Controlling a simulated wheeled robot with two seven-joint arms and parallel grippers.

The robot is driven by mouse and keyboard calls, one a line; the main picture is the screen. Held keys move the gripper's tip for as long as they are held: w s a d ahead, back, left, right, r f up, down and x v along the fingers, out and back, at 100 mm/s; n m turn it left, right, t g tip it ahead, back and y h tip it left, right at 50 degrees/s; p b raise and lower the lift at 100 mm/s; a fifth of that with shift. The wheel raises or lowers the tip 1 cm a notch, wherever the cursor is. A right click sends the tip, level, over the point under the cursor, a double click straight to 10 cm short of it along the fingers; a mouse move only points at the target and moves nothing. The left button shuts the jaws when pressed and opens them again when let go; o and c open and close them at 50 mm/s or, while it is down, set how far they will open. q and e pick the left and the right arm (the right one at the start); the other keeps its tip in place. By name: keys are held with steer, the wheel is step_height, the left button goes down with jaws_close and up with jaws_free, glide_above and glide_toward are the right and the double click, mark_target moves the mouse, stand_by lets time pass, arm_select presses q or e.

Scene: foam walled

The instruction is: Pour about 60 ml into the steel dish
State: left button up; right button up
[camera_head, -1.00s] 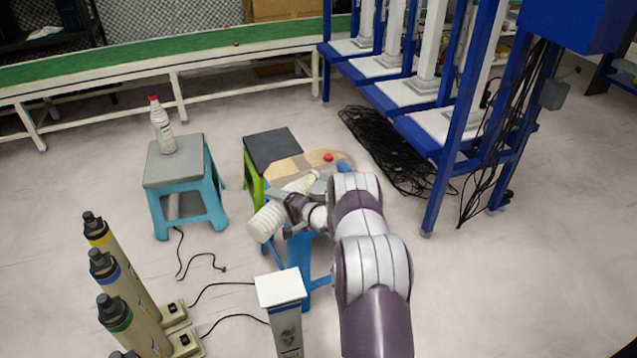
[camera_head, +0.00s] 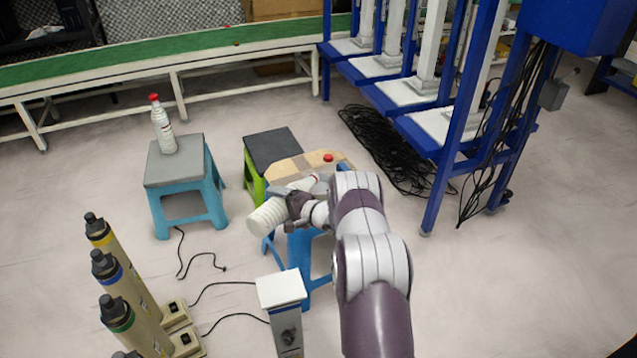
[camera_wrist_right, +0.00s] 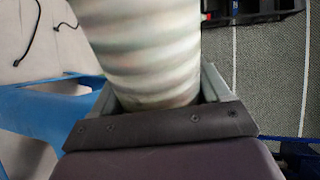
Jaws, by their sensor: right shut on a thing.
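My right gripper (camera_head: 297,205) is shut on a white ribbed bottle (camera_head: 268,215). The bottle lies steeply tilted, with its broad end toward the lower left and its narrower end toward the upper right, over the tan-topped stool (camera_head: 285,170). In the right wrist view the ribbed body (camera_wrist_right: 148,50) sits between the jaws (camera_wrist_right: 160,105). Its mouth is not clear, and I cannot see any liquid flowing. I cannot make out the steel dish; my gripper and arm cover part of the stool top. My left gripper is not in view.
A red-capped bottle (camera_head: 162,125) stands on a grey-topped blue stool (camera_head: 170,172). A small red item (camera_head: 328,157) is on the tan top. A black-topped green stool (camera_head: 272,146) stands behind. Cylinders (camera_head: 118,265), a white-topped post (camera_head: 281,287) and blue racks (camera_head: 465,130) surround it.

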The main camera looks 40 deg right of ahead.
steer(key=shift+r, duration=0.15)
steer(key=shift+s+a, duration=0.1)
steer(key=shift+a, duration=0.15)
steer(key=shift+r, duration=0.2)
stand_by(1.3)
step_height(320, 180, down, 2)
steer(key=shift+s+a+f+b, duration=0.1)
steer(key=shift+a+f+b, duration=0.05)
steer(key=shift+b, duration=0.7)
steer(key=shift+n+h+b, duration=0.4)
steer(key=shift+n+b, duration=0.15)
steer(key=shift+n, duration=0.45)
steer(key=shift+a+r+n+p, duration=0.15)
steer(key=shift+r+n+p, duration=0.05)
steer(key=shift+r+p, duration=0.25)
steer(key=shift+a+r+n+p, duration=0.2)
steer(key=shift+r+p, duration=0.15)
steer(key=shift+r, duration=0.15)
steer(key=shift+s+r, duration=0.1)
steer(key=shift+r, duration=0.15)
steer(key=shift+d+r+n+t+h, duration=0.1)
steer(key=shift+r+n+t+h, duration=0.2)
steer(key=shift+n, duration=0.1)
steer(key=shift+d+f, duration=0.1)
